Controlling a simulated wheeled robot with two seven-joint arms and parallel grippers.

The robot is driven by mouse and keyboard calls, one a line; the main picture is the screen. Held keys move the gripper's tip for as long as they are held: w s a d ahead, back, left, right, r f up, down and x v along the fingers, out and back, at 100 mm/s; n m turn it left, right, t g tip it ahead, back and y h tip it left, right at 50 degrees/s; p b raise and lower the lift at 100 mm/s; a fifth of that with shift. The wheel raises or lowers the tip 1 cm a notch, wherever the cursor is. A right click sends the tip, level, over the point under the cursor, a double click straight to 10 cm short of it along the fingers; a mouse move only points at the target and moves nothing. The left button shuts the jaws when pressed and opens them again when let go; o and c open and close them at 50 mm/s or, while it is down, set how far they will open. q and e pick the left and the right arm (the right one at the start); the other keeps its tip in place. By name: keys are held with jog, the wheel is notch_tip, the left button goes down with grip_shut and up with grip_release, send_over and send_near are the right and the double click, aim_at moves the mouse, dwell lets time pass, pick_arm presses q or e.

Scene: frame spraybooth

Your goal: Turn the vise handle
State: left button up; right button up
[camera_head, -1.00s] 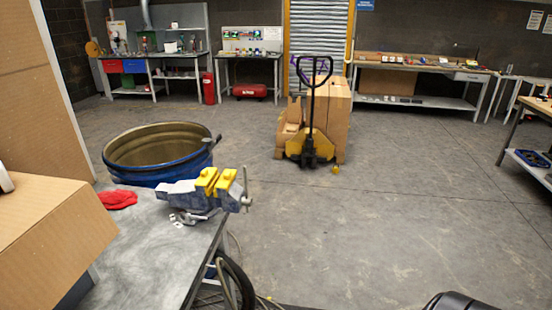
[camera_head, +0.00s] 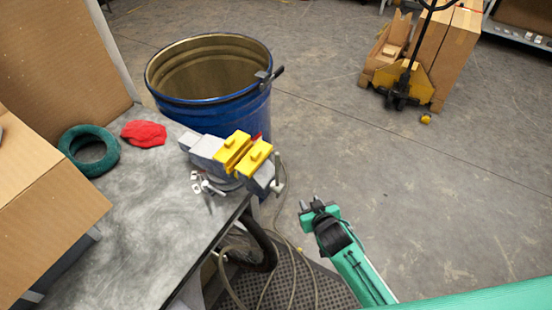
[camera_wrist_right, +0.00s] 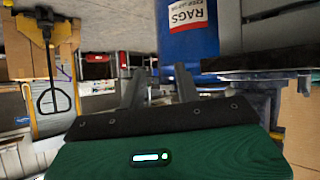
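The vise (camera_head: 212,150), grey with yellow jaw covers, sits at the right edge of the workbench (camera_head: 135,225) in the head view. Its handle (camera_head: 278,175) is a thin grey bar at the vise's right end, standing roughly upright. My right gripper (camera_head: 312,204) is to the right of and below the handle, apart from it and beyond the bench edge. In the right wrist view its two fingers (camera_wrist_right: 158,90) are spread with nothing between them. I cannot clearly make out the handle in that view. My left gripper is not in view.
A blue drum (camera_head: 215,112) stands behind the vise; its rags label (camera_wrist_right: 188,14) shows in the wrist view. A green ring (camera_head: 72,137), red cloth (camera_head: 143,133) and cardboard box (camera_head: 75,205) are on the bench. Hoses (camera_head: 292,270) hang below.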

notch_tip(320, 180, up, 22)
jog(key=a+t+p, duration=0.2)
jog(key=a+t, duration=0.1)
jog(key=t, duration=0.1)
jog(key=w+a+r+n+t+y, duration=0.35)
jog(key=a+r+y, duration=0.45)
jog(key=r, duration=0.3)
jog(key=s+a+r+n+g+y, duration=0.2)
jog(key=a+r+n+g+y, duration=0.1)
jog(key=a+n+g+y, duration=0.45)
jog(key=s+a+r+n+g+y, duration=0.2)
jog(key=a+r+n+g+y, duration=0.3)
jog(key=n+g, duration=0.45)
pick_arm(q)
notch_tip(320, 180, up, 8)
jog(key=p, duration=0.6)
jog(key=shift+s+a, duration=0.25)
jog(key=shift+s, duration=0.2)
pick_arm(e)
jog(key=n+g+h, duration=0.3)
jog(key=g+h, duration=0.2)
jog(key=h, duration=1.4)
send_over(277, 178)
jog(key=shift+a+f, duration=0.2)
jog(key=shift+f, duration=11.4)
